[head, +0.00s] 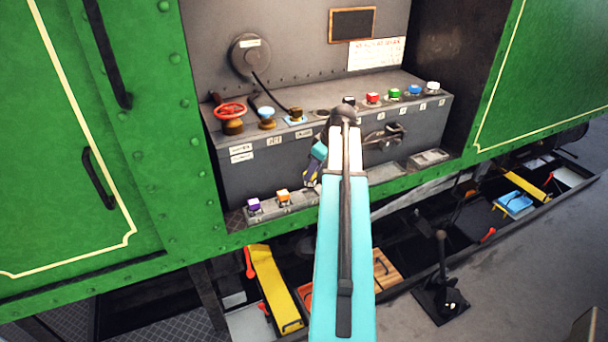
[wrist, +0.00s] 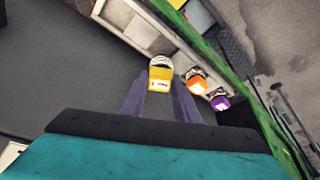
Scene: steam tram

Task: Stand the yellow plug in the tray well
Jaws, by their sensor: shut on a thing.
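The yellow plug (wrist: 159,77) is between the two purple-grey fingers of my gripper (wrist: 159,102) in the wrist view. The fingers are shut on it, and a pale, dark-banded part shows at its far end. In the head view my gripper (head: 312,177) is low in front of the grey console, left of my pale blue arm; I cannot make out the plug clearly there. A pale grey tray with a dark recess (head: 429,158) lies on the ledge at the right. I cannot tell which well is meant.
An orange-topped plug (head: 283,196) and a purple-topped plug (head: 254,204) stand close by on the ledge. The console (head: 262,178) rises behind, with a red handwheel (head: 229,112) and several coloured knobs on top. The green tram side (head: 160,150) flanks it.

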